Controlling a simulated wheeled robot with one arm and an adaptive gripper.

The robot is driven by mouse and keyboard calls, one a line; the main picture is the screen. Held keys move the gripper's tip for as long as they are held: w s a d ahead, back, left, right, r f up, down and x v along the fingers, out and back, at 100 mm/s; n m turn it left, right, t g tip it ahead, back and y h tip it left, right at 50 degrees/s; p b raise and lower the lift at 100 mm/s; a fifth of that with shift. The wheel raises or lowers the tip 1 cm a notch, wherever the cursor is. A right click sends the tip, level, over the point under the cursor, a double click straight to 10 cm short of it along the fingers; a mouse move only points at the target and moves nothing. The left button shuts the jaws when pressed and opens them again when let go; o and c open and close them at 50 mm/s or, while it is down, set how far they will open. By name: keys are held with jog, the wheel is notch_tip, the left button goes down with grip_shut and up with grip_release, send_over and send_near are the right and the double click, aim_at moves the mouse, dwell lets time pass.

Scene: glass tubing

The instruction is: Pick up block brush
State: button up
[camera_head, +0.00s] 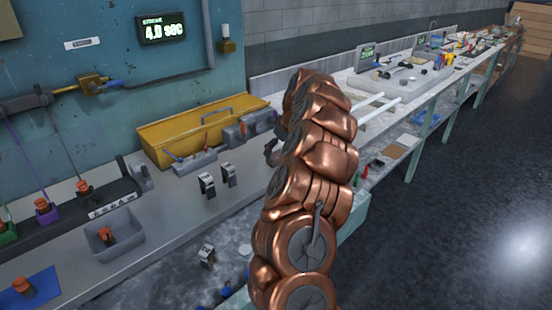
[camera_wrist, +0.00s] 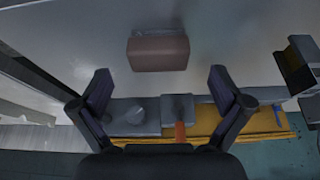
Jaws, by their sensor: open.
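A brown block with a grey top strip, which looks like the block brush (camera_wrist: 158,53), lies on the grey bench in the wrist view. My gripper (camera_wrist: 160,76) is open, with its two dark fingers spread wide and nothing between them. The block sits just beyond the fingertips, roughly centred between them, and no contact shows. In the head view my copper arm reaches over the bench and hides the block. Only a small dark part of my gripper (camera_head: 272,152) shows there, at the arm's left side.
Small black-and-silver blocks (camera_head: 207,184) stand on the bench to the left. A grey bin (camera_head: 114,236) is farther left.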

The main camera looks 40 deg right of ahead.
aim_at(276, 155)
jog(key=shift+p+x, duration=0.5)
jog(key=shift+x, duration=1.5)
jog(key=c, duration=1.2)
